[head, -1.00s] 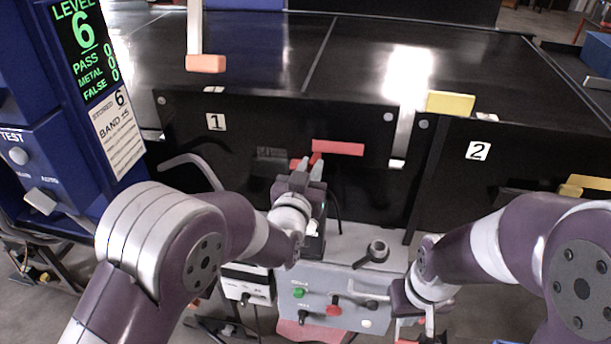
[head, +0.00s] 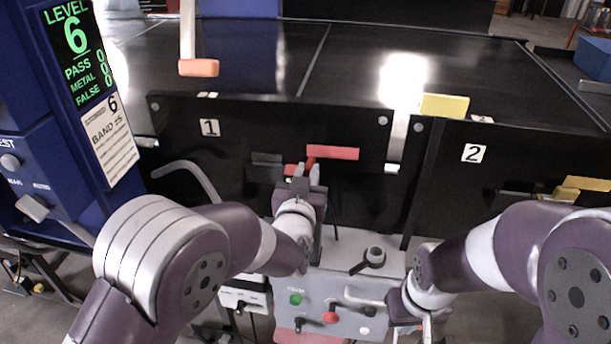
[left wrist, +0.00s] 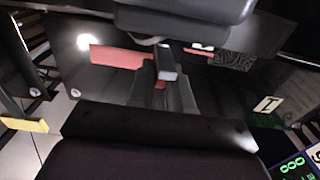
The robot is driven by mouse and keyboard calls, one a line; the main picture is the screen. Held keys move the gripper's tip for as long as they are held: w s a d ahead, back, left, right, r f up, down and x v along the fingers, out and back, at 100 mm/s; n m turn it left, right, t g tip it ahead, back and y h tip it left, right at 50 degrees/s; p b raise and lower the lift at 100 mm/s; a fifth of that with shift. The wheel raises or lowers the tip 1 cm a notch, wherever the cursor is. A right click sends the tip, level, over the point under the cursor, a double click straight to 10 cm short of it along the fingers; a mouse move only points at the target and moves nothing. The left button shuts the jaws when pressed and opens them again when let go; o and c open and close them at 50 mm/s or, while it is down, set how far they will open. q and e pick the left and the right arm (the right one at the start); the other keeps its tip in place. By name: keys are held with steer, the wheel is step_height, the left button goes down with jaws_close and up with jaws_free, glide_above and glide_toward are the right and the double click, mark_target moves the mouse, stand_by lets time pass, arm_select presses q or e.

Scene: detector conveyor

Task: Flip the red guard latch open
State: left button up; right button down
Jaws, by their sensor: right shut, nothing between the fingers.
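The red guard latch (head: 332,153) is a flat red bar on the black front panel, right of the number 1 plate. It lies roughly level, and its left end meets a smaller red part by my fingertips. It also shows in the left wrist view (left wrist: 118,57). My left gripper (head: 306,171) is at that left end, its fingers apart with a bit of red between them in the left wrist view (left wrist: 161,86). Whether they touch or grip it is unclear. My right gripper (head: 421,330) is low at the bottom edge, shut and empty, partly cut off.
A grey control box (head: 345,305) with green and red knobs stands below, between my arms. A blue cabinet (head: 60,170) with a display is at the left. The black conveyor (head: 300,60) lies behind the panel. A yellow block (head: 444,105) sits near its edge.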

arm_select(q)
steer(key=shift+o, duration=0.5)
steer(key=shift+w+r, duration=0.3)
steer(key=shift+r, duration=0.4)
steer(key=shift+w+a+f, duration=0.1)
steer(key=shift+w+f, duration=0.2)
steer(key=shift+w, duration=0.1)
steer(key=shift+s, duration=0.15)
arm_select(e)
steer(key=shift+w+a, duration=0.15)
steer(key=shift+w, duration=0.2)
